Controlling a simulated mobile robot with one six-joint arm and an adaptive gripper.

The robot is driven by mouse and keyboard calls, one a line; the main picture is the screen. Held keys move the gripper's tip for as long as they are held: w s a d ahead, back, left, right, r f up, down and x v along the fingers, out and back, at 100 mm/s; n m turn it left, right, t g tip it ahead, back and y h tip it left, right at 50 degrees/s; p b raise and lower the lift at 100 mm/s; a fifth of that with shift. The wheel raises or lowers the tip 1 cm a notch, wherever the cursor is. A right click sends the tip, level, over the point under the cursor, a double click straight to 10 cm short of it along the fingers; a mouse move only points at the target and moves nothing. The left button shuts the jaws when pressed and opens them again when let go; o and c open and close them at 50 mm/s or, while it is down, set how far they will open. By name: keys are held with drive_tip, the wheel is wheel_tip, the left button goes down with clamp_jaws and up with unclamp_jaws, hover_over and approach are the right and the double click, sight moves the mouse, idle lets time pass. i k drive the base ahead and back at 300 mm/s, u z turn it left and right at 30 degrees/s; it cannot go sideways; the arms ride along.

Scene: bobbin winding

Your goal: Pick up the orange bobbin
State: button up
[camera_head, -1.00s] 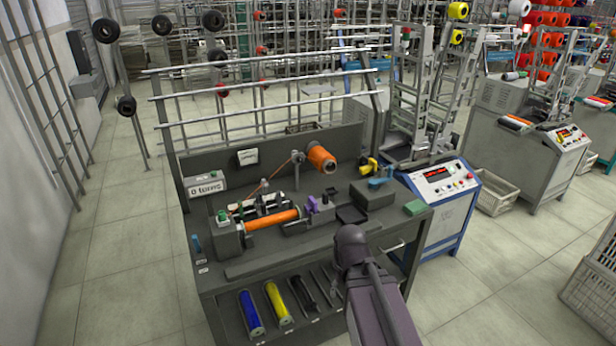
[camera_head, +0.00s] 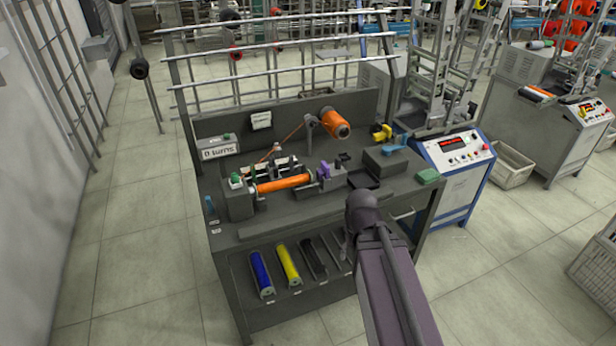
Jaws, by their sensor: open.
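An orange bobbin (camera_head: 283,184) lies horizontally in the winding device on the workbench. It sits between a dark grey block (camera_head: 238,204) at its left and a purple-topped holder (camera_head: 325,171) at its right. A larger orange spool (camera_head: 336,123) is mounted behind it, with an orange thread running down to the left. My arm (camera_head: 385,270) reaches up from the lower right, and its rounded joint is in front of the bench, to the right of the bobbin. My gripper is not visible; I cannot see its fingers.
Blue (camera_head: 261,273) and yellow (camera_head: 288,264) bobbins and dark ones lie on the lower shelf. A control cabinet (camera_head: 462,155) stands right of the bench. Floor is clear at left.

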sight(284, 184)
drive_tip(key=k, duration=1.35)
drive_tip(key=z, duration=0.25)
drive_tip(key=i, duration=1.8)
drive_tip(key=u, duration=0.3)
